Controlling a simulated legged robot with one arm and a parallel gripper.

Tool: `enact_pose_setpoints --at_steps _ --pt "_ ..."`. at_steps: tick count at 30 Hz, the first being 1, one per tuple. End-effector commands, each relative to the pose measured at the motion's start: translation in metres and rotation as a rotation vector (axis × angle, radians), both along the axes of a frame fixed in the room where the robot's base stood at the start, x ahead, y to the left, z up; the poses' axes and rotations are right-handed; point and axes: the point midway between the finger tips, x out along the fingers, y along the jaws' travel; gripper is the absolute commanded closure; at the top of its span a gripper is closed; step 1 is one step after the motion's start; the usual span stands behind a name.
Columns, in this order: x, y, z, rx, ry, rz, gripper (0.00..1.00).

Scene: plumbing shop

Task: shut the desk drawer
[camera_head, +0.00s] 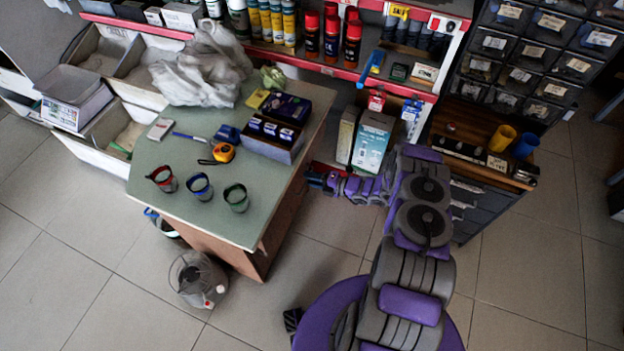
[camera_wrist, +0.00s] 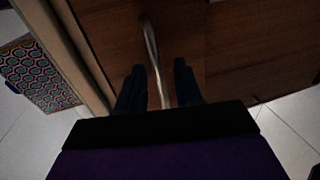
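The desk (camera_head: 225,218) has a green top and brown wood sides and stands left of my arm. In the wrist view a dark brown wooden front (camera_wrist: 105,30) carries a thin curved metal handle (camera_wrist: 152,50). My gripper (camera_wrist: 159,84) has its two dark fingers apart, one on each side of the handle, with gaps showing between. I cannot tell whether a finger touches it. In the head view my gripper (camera_head: 312,178) is low at the desk's right side. The drawer front is hidden there, and I cannot tell how far out the drawer stands.
On the desk top are three small cups (camera_head: 200,187), an orange tape measure (camera_head: 223,153) and a crumpled plastic bag (camera_head: 203,70). A clear bin (camera_head: 197,280) stands on the floor at the front. Boxes (camera_head: 372,143) stand behind my forearm. The tiled floor at right is clear.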

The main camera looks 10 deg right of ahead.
Motion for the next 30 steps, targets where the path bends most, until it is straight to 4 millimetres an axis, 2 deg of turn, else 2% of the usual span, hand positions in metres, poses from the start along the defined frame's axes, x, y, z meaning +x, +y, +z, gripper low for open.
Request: enact_pose_setpoints --at_steps 2,13,30 --pt "-0.0001 0.0000 0.0000 0.000 0.000 0.000 0.66" --pt "-0.0002 -0.0002 -0.0003 -0.001 0.001 0.000 1.00" --pt "-0.0004 -0.0002 -0.0022 -0.002 0.004 0.000 1.00"
